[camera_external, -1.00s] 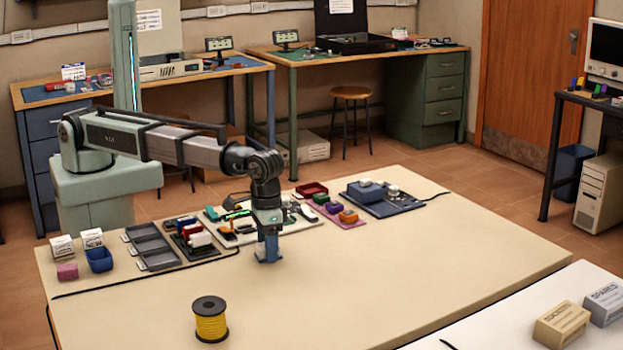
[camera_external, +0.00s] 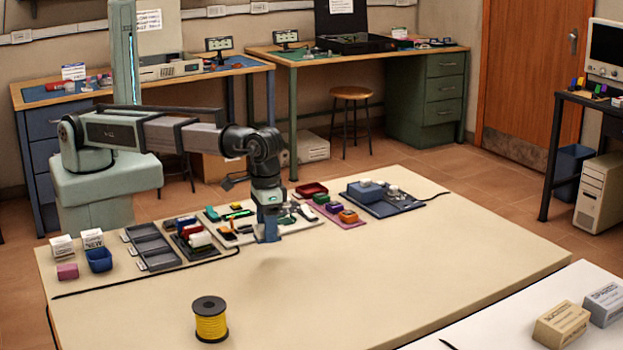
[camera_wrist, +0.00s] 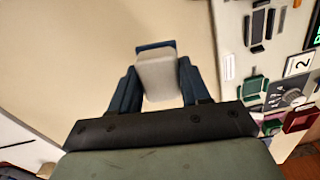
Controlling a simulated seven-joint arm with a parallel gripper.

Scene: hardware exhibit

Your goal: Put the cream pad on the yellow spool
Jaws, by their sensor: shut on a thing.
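My gripper (camera_external: 268,235) is raised above the cream table, just in front of the white parts board. In the wrist view my gripper (camera_wrist: 157,85) is shut on a pale block, the cream pad (camera_wrist: 156,72), held between its blue fingers. The pad cannot be made out in the external view. The yellow spool (camera_external: 210,325), wound in yellow with black flanges, stands upright at the table's front left. It is apart from my gripper, in front and to the left, and its top shows nothing on it.
A blue bin (camera_external: 99,260) stands at the left. The table between my gripper and the spool is clear.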

